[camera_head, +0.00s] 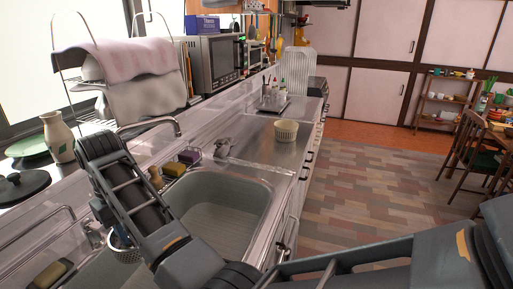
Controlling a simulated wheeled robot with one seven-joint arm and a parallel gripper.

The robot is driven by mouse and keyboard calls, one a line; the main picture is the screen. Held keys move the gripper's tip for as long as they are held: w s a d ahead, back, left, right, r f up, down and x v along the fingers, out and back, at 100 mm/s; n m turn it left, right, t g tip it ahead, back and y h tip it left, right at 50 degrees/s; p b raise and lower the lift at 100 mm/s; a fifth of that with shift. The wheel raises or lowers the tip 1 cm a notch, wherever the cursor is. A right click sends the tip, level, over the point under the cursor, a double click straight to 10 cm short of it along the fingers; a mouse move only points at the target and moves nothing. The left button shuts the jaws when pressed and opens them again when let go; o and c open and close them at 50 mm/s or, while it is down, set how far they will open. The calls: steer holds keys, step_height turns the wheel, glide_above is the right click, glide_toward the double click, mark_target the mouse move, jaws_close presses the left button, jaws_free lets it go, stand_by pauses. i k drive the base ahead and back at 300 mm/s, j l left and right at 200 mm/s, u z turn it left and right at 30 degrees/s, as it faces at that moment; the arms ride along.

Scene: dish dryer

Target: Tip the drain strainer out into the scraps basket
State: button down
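A round metal mesh strainer (122,247) shows at the lower left, partly hidden behind my dark arm links. It is over or in the left sink basin; I cannot tell whether it rests or hangs there. A cream ribbed basket (286,132), which looks like the scraps basket, stands upright on the steel counter beyond the right sink basin. My arm reaches in from the lower right and bends over the sink. My gripper is mostly hidden behind the arm near the strainer. Its fingers cannot be made out, nor whether they hold the strainer.
The right sink basin (222,212) looks empty. A tap (160,124), a sponge (174,169) and a small caddy (189,156) stand behind it. A vase (58,137) and a black lid (22,186) are at left. The counter around the cream basket is clear.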

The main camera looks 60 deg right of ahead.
mark_target(286, 130)
steer(key=z, duration=1.2)
